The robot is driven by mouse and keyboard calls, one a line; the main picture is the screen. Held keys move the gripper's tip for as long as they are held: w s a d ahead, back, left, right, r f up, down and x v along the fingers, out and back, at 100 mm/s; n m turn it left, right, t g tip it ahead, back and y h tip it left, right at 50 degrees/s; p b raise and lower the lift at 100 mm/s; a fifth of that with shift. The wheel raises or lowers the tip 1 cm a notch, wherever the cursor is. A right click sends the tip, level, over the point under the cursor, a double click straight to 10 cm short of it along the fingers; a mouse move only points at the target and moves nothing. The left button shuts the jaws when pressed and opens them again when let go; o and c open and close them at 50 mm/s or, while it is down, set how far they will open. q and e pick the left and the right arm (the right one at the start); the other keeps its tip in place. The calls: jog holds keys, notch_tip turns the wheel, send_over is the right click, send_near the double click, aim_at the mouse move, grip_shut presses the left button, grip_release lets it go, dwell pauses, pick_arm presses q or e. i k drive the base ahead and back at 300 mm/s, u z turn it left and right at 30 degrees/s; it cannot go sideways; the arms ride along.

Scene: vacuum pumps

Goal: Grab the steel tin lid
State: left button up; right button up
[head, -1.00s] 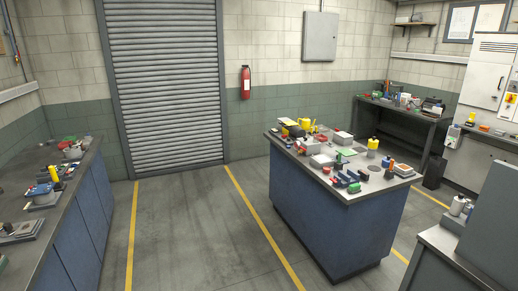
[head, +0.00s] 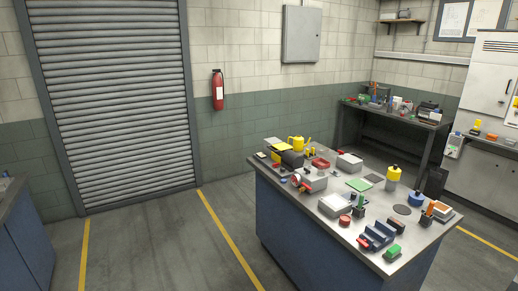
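I cannot make out the steel tin lid for sure in the head view. The blue island workbench (head: 340,245) carries many small items on its grey top. Among them are a grey box (head: 335,205), a lighter grey box (head: 349,162), a flat dark disc (head: 402,210), a yellow bottle (head: 393,178) and a blue holder (head: 377,237). At this size I cannot tell whether any small flat piece there is the lid. Neither of my grippers is in view.
A dark bench (head: 395,115) with tools stands at the back right, beside a pale cabinet (head: 490,80). A blue-sided counter (head: 25,245) is at the left edge. A roller shutter (head: 115,100) and a fire extinguisher (head: 217,90) are behind. The floor between counter and island is clear.

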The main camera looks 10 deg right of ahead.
aim_at(416, 195)
jog(key=z, duration=0.6)
jog(key=i, duration=2.05)
jog(key=z, duration=0.7)
